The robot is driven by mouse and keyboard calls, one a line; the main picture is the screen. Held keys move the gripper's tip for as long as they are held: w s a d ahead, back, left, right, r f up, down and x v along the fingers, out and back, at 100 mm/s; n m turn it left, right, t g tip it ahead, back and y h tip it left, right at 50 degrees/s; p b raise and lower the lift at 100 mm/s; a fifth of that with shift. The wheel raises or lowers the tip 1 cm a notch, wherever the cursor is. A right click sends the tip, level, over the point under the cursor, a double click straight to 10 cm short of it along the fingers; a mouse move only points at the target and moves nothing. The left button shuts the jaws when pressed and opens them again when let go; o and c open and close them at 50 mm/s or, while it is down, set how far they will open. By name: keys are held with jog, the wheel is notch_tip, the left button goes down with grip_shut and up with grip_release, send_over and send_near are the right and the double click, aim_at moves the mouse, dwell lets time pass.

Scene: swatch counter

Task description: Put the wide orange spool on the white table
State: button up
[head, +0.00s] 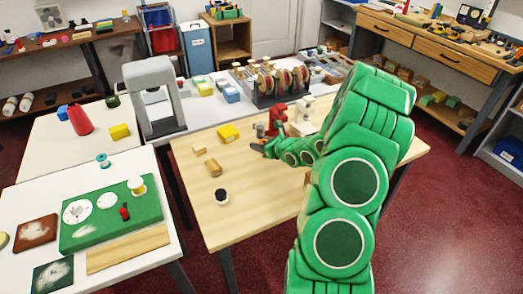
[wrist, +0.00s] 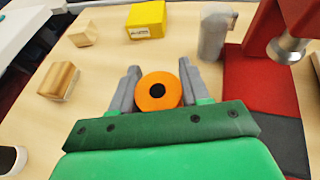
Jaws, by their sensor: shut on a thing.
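My gripper (wrist: 158,88) has its two grey fingers on either side of the orange spool (wrist: 146,102), shut on it. The spool shows its round end with a dark centre hole. It is over the wooden table (wrist: 100,90); I cannot tell whether it touches the top. In the head view my gripper (head: 262,149) is over the wooden table, and the spool cannot be made out there. A white table (head: 35,197) stands at the near left with a green board on it. Another white-topped table (head: 50,146) stands behind it.
The near white table holds a green board (head: 80,232), a wooden strip (head: 128,249) and a teal spool (head: 103,160). On the wooden table are a yellow box (wrist: 146,20), wood blocks (wrist: 58,80) and a red machine (wrist: 283,30) close to my gripper. A grey arch (head: 152,95) stands behind.

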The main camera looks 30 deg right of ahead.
aim_at(260, 155)
jog(key=shift+f, duration=1.65)
jog(key=shift+f, duration=0.1)
jog(key=o, duration=1)
